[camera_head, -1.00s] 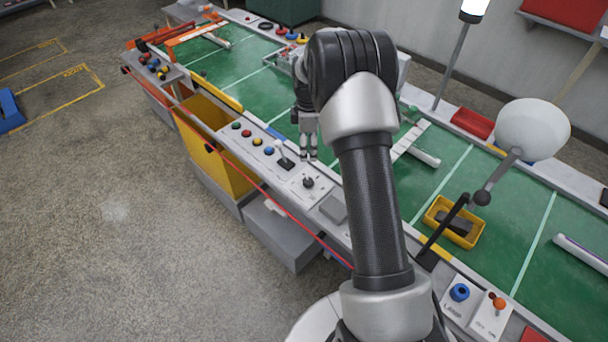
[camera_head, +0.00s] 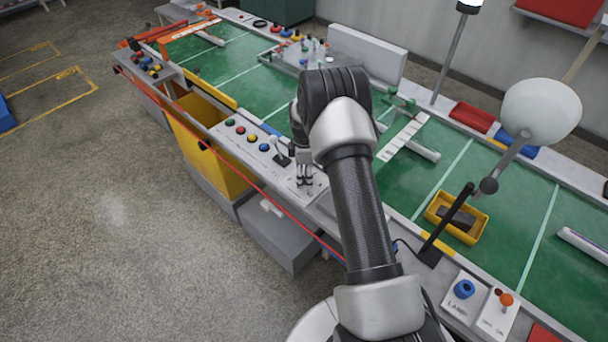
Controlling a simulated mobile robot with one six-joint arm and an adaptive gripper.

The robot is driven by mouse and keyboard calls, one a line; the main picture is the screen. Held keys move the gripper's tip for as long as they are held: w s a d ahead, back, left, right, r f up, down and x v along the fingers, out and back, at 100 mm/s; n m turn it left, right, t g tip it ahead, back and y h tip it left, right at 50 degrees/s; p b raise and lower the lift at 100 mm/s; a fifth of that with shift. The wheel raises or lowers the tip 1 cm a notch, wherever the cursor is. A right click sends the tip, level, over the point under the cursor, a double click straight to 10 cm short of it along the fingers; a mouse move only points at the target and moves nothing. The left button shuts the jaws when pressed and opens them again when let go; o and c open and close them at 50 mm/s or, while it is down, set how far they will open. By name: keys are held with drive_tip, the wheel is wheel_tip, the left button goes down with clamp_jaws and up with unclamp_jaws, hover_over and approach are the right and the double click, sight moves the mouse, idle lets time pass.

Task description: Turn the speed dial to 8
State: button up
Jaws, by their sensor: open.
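The panel (camera_head: 318,186) with the speed dial is a light plate on the near edge of the green conveyor. My gripper (camera_head: 304,183) points down right over the dial's place, its fingers open. The black dial knob is hidden behind or between the fingers, so I cannot read its setting. I cannot tell whether the fingers touch it.
A joystick lever (camera_head: 280,158) stands just left of my gripper, beside several coloured buttons (camera_head: 252,138). A red cord (camera_head: 262,188) runs along the front. A yellow bin (camera_head: 458,217), a blue lamp knob (camera_head: 464,289) and a white lamp (camera_head: 541,112) are at right.

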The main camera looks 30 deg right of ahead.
drive_tip(key=c, duration=1.1)
drive_tip(key=shift+m, duration=0.3)
drive_tip(key=m, duration=0.9)
drive_tip(key=shift+d+m, duration=0.1)
drive_tip(key=shift+m, duration=0.3)
drive_tip(key=m, duration=0.6)
drive_tip(key=shift+m, duration=0.3)
drive_tip(key=m, duration=0.6)
drive_tip(key=shift+d+m, duration=0.1)
drive_tip(key=shift+m, duration=0.3)
